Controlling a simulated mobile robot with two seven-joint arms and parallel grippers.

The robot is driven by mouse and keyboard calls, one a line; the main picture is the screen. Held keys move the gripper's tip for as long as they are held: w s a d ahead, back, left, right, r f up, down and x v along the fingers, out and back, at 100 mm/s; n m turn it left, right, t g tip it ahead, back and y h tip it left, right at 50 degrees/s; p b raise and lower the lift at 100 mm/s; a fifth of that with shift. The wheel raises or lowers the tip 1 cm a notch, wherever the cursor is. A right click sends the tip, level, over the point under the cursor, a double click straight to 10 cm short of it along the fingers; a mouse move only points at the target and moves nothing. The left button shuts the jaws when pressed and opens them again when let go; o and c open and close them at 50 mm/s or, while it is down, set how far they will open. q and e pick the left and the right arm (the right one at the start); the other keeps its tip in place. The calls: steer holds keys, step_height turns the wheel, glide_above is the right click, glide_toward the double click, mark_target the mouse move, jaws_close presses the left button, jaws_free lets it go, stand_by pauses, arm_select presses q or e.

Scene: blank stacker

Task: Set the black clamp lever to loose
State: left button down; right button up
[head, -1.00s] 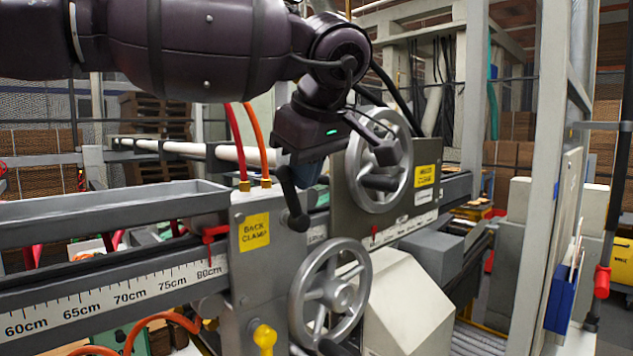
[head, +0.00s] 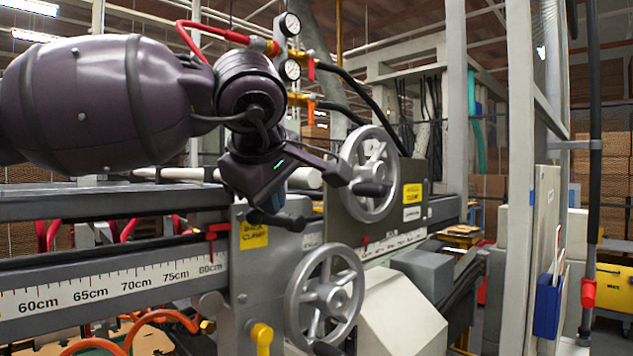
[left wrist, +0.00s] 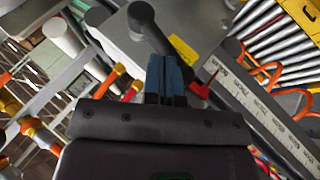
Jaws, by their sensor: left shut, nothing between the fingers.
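The black clamp lever (head: 275,219) is on the grey machine block, just above the yellow "BACK CLAMP" label (head: 253,235). It lies nearly level, from a round end at the right toward the left. My left gripper (head: 270,203) hangs over it with the fingers shut and empty, and hides part of the lever's upper side. In the left wrist view the blue fingertips (left wrist: 166,75) are beside the lever (left wrist: 152,32), close to one end; I cannot tell if they touch. My right gripper is not in view.
A large handwheel (head: 370,174) stands right of my gripper, and another handwheel (head: 325,297) below the lever. A scale rail (head: 110,295) runs left, with a red pointer (head: 214,235). Gauges (head: 290,47) and hoses rise behind my arm.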

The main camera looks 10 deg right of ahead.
arm_select(q)
steer(key=shift+a+f, duration=0.15)
steer(key=shift+f, duration=0.3)
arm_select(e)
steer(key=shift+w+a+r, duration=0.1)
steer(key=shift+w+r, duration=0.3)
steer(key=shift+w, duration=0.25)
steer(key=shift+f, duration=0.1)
arm_select(q)
steer(key=p+v, duration=0.2)
steer(key=v, duration=1)
steer(key=shift+s+a+r, duration=0.15)
steer(key=shift+a+r, duration=0.05)
steer(key=shift+r, duration=0.15)
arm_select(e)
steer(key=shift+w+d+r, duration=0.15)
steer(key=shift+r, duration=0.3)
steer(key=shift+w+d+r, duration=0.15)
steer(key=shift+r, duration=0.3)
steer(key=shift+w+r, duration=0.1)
